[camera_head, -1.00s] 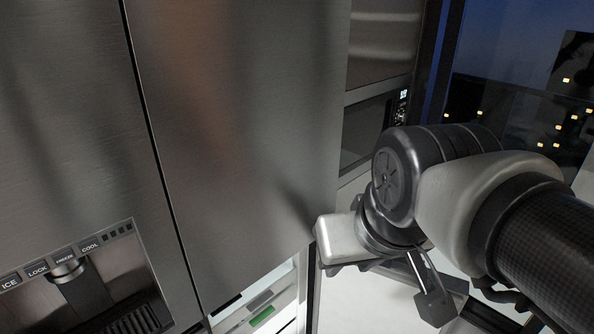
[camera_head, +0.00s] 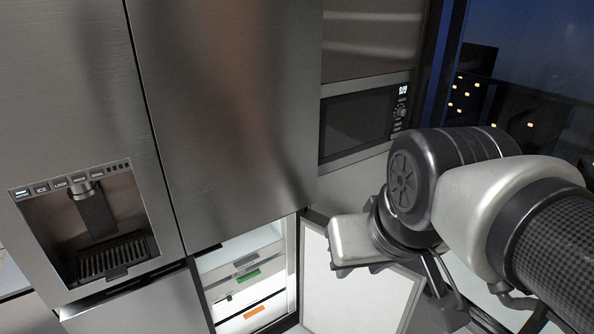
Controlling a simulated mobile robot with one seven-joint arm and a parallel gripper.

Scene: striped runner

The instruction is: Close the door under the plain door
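The plain door (camera_head: 225,110) is the smooth steel upper right door of the fridge, and it is shut. Below it a lower compartment (camera_head: 245,285) stands open, with pale drawers inside. Its door (camera_head: 350,295) is swung out to the right, its white inner face showing and its lower part cut off by the frame. My gripper (camera_head: 445,290) is at the upper right of this open door. The white hand overlaps the door's top edge in the picture; I cannot tell whether they touch. The fingers are partly hidden, so their opening is unclear.
The upper left fridge door (camera_head: 60,60) has a water and ice dispenser (camera_head: 95,225) and is shut. Another steel door (camera_head: 140,305) lies below it. A built-in microwave (camera_head: 360,125) is behind my arm. A dark window (camera_head: 520,90) is at the right.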

